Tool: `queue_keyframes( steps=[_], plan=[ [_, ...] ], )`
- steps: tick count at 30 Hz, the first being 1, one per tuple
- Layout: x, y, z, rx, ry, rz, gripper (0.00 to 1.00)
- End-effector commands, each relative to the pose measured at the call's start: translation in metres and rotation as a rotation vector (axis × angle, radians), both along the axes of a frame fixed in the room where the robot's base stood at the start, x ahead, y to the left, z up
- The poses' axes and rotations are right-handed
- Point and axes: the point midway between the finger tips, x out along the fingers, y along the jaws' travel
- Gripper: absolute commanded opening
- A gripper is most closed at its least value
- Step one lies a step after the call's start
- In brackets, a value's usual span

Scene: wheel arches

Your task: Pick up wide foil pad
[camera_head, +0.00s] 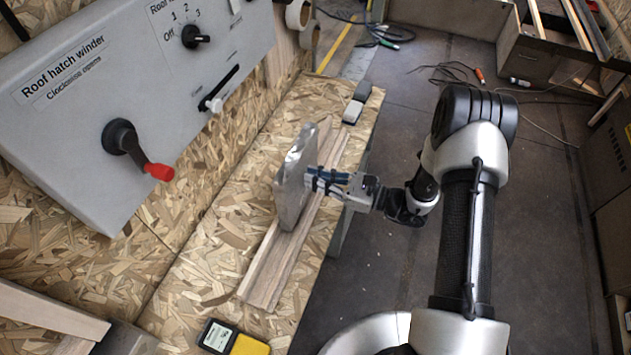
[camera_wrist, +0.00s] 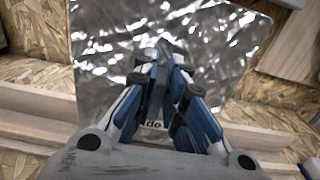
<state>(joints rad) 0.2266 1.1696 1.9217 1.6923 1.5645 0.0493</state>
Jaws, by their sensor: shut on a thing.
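The wide foil pad (camera_head: 293,180) is a shiny silver slab, standing on edge above the wooden strips on the chipboard shelf. My gripper (camera_head: 312,180) comes at it from the right and is shut on it. In the wrist view the crinkled foil face (camera_wrist: 110,40) fills the middle, with the gripper's blue-sided fingers (camera_wrist: 163,62) closed together against it. A bit of printed label shows between the fingers, mostly hidden. I cannot tell whether the pad's lower edge touches the wood.
Wooden strips (camera_head: 265,275) lie along the chipboard shelf (camera_head: 205,265). The grey roof hatch panel (camera_head: 75,120), with a red-handled crank (camera_head: 158,171), leans at the left. A yellow and black device (camera_head: 232,338) lies at the front. Open floor is at the right.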

Motion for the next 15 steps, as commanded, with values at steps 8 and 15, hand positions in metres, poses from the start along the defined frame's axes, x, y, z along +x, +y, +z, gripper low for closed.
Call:
queue_keyframes(
  steps=[8, 15],
  plan=[
    [0.000, 0.000, 0.069, 0.000, -0.004, 0.000, 0.00],
    [0.000, 0.000, 0.131, 0.000, -0.003, 0.000, 0.00]
  ],
)
